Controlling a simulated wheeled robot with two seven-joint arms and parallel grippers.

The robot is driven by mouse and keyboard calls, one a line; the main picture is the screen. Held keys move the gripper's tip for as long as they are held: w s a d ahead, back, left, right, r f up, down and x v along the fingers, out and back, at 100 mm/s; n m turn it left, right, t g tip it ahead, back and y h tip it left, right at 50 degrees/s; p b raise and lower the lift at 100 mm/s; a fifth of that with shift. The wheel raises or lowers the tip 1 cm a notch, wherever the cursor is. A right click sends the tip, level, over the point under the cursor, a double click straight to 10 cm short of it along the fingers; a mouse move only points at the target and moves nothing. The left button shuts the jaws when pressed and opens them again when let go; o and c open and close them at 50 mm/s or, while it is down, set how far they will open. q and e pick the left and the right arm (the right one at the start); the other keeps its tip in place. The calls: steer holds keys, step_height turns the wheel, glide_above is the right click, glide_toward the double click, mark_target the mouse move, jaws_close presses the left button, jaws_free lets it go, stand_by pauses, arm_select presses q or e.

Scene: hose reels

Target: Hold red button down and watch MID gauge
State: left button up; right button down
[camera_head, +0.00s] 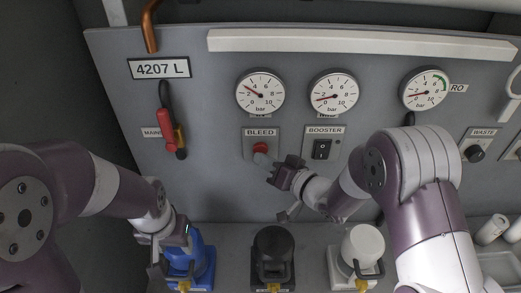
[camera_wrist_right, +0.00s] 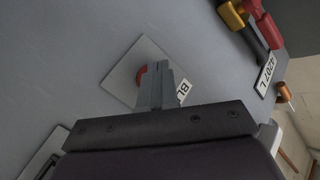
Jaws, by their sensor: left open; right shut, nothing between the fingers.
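The red button (camera_head: 261,148) sits on the BLEED plate (camera_head: 249,145); it also shows in the right wrist view (camera_wrist_right: 141,74). My right gripper (camera_head: 264,161) is shut and empty, its fingertips (camera_wrist_right: 157,86) at the button and partly covering it. I cannot tell how far the button is pressed. The middle gauge (camera_head: 333,92) has its label mostly hidden under its rim; its needle points left, near the 2. My left gripper (camera_head: 168,257) is open and empty beside the blue fitting (camera_head: 203,262) at the bottom.
A left gauge (camera_head: 260,91) and a right gauge (camera_head: 425,88) flank the middle one. A red-yellow lever (camera_head: 171,130) hangs at left. Black (camera_head: 273,250) and white (camera_head: 362,247) fittings stand below.

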steer(key=shift+w, duration=0.5)
stand_by(1.1)
steer(key=shift+s, duration=0.1)
stand_by(1.8)
steer(key=shift+s, duration=0.85)
steer(key=s+p, duration=0.1)
steer(key=s, duration=0.4)
stand_by(0.3)
